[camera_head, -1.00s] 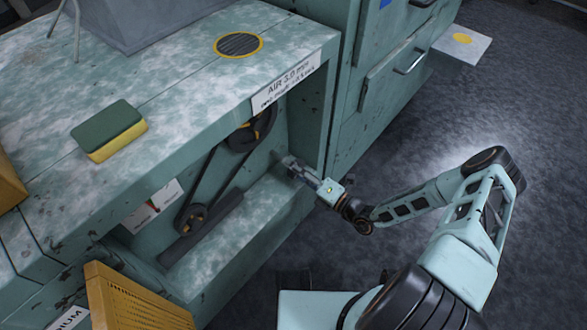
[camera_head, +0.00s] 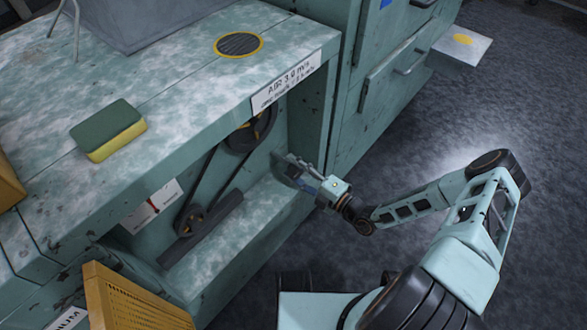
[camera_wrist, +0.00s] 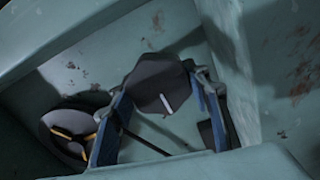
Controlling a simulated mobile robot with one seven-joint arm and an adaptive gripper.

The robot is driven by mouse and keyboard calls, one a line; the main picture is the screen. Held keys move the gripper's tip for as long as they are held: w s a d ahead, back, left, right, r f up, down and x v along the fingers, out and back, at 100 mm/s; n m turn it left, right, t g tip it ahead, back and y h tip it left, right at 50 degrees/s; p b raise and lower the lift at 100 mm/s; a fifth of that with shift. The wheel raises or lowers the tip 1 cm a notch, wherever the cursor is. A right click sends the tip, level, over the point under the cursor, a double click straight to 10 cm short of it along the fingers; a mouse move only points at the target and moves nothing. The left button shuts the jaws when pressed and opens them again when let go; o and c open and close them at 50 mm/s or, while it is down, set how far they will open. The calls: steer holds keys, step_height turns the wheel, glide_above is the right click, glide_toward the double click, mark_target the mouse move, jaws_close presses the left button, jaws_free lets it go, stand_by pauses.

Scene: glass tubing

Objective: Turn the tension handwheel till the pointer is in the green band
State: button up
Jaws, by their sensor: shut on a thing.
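The tension handwheel (camera_wrist: 152,84) is a dark, many-sided knob with a white mark in the wrist view. My gripper (camera_wrist: 158,100) has its two blue-padded fingers on either side of it, shut on it. In the head view my gripper (camera_head: 292,176) reaches into the open bay under the bench and hides most of the handwheel. A white gauge plate (camera_head: 166,194) with a red patch sits at the left of the bay. Its pointer and green band are too small to make out.
A belt (camera_head: 207,176) runs between a large upper pulley (camera_head: 248,134) and a small lower pulley (camera_head: 190,220), left of my gripper. The bay's right wall is close to my gripper. A green-and-yellow sponge (camera_head: 108,130) lies on the bench top. A yellow slatted box (camera_head: 130,302) stands front left.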

mark_target(298, 173)
steer(key=o, duration=1.2)
steer(key=v, duration=0.7)
steer(key=shift+s+d, duration=0.15)
